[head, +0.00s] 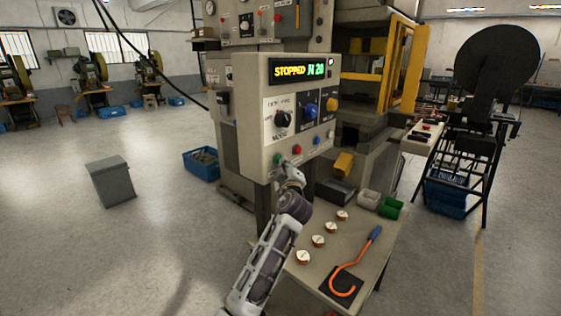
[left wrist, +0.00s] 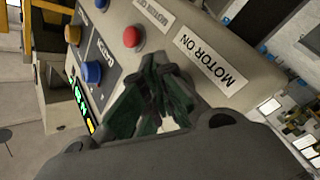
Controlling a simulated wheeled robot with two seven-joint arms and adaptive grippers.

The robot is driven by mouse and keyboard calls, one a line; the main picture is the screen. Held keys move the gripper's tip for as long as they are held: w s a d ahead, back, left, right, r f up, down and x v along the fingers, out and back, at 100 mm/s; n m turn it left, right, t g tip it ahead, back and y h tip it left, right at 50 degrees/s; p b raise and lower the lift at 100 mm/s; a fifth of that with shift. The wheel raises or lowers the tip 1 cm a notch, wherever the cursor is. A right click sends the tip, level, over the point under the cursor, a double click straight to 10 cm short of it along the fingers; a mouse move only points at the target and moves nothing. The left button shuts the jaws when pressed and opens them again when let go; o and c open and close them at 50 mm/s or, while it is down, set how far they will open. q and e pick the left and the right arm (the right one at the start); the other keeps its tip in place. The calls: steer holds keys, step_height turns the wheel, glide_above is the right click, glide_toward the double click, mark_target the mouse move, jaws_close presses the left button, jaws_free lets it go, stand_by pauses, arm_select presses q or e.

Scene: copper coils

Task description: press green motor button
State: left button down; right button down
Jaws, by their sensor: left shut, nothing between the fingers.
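The control box (head: 250,130) has a lit display (head: 300,70) reading "STOPPED N 20". The green motor button (head: 277,159) is at the lower left of its front face, with a red button (head: 297,149) to its right. My left gripper (head: 288,172) is shut and empty, just below and beside the green button; I cannot tell if it touches. In the left wrist view, the closed fingers (left wrist: 158,98) point at the panel near the "MOTOR ON" label (left wrist: 210,68); the green button is not visible there. My right gripper is not in view.
Other buttons, including a blue one (head: 317,139), and selector knobs (head: 283,118) share the panel. Below stands a table (head: 330,232) with several round pieces, an orange hook (head: 343,282) and a green bin (head: 391,207). Floor to the left is mostly open around a grey box (head: 111,181).

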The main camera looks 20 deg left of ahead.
arm_select(q)
steer(key=shift+s+d, duration=0.1)
steer(key=shift+d, duration=0.1)
steer(key=shift+s+d+b, duration=0.25)
steer(key=shift+d+b, duration=0.35)
steer(key=shift+b, duration=0.1)
steer(key=shift+d, duration=0.1)
steer(key=shift+s+d+b, duration=0.3)
steer(key=shift+d+b, duration=0.2)
steer(key=shift+d, duration=0.25)
steer(key=shift+s+d+b, duration=0.25)
steer(key=shift+d+b, duration=0.25)
steer(key=shift+d, duration=0.3)
steer(key=shift+s+d+b, duration=0.3)
steer(key=shift+d+b, duration=0.2)
steer(key=shift+d, duration=0.25)
steer(key=shift+r, duration=0.15)
step_height(320, 180, up, 9)
steer(key=p, duration=0.9)
steer(key=shift+r+p, duration=0.35)
steer(key=shift+p, duration=0.25)
